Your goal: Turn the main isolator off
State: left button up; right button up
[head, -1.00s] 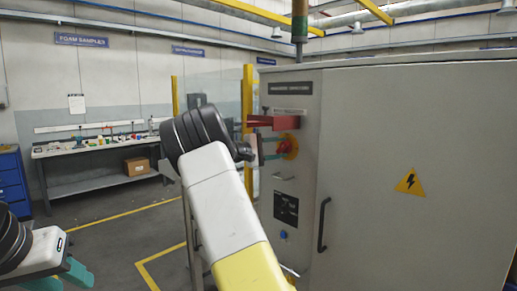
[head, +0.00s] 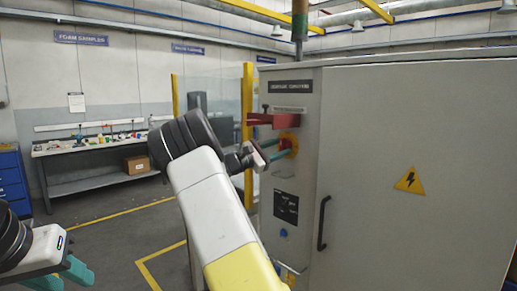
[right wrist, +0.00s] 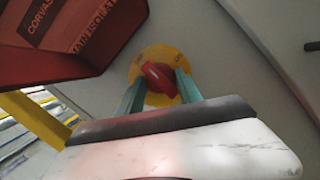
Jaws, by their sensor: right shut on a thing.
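The main isolator is a red rotary handle (head: 286,144) on a yellow round plate, on the narrow face of the grey cabinet (head: 400,130). In the right wrist view the red handle (right wrist: 158,78) sits tilted on its yellow plate (right wrist: 148,58). My right gripper (head: 279,148) reaches it from the left, with its teal fingers on either side of the handle and shut on it. The fingers partly cover the handle. My left gripper (head: 64,274) is low at the left edge, far from the cabinet, its teal fingers apart and empty.
A red shelf-like cover (head: 273,120) juts out just above the handle and looms close in the right wrist view (right wrist: 75,45). A blue button (head: 283,232) and a black door handle (head: 323,223) are lower. A workbench (head: 95,150) stands far left.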

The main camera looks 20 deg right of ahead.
jog(key=shift+f+n, duration=0.15)
jog(key=shift+n, duration=0.15)
jog(key=o, duration=1.3)
jog(key=shift+o, duration=0.2)
jog(key=v, duration=0.7)
jog(key=shift+a, duration=0.4)
jog(key=shift+s+f, duration=0.1)
